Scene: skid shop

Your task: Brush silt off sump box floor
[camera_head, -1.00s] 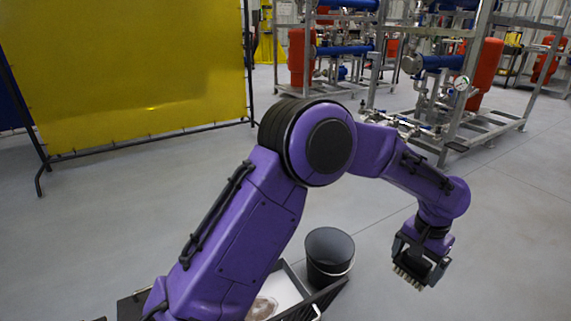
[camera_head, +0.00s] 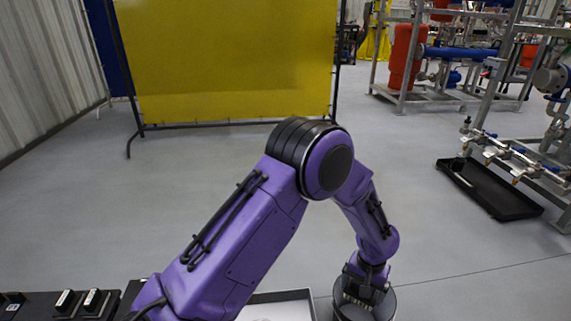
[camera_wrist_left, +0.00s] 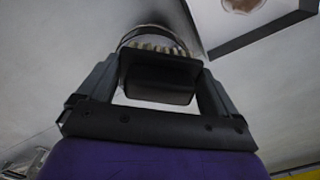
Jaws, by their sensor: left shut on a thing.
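My left gripper (camera_head: 364,290) is shut on a dark brush (camera_wrist_left: 158,78) with a row of pale bristles. In the head view the brush is over the black bucket (camera_head: 384,307); whether it touches the bucket is unclear. The bucket's rim (camera_wrist_left: 150,33) shows behind the bristles in the left wrist view. The sump box (camera_head: 282,296), pale inside with a dark edge, is at the bottom of the head view, left of the bucket, partly cut off. A brownish silt patch (camera_wrist_left: 243,4) lies on its floor at the top of the left wrist view. My right gripper is out of view.
A yellow screen (camera_head: 225,60) on a black frame stands behind. A black tray (camera_head: 490,190) lies on the floor at right, near pipe skids (camera_head: 450,55). Black items with pale labels (camera_head: 68,302) are at bottom left. The grey floor between is clear.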

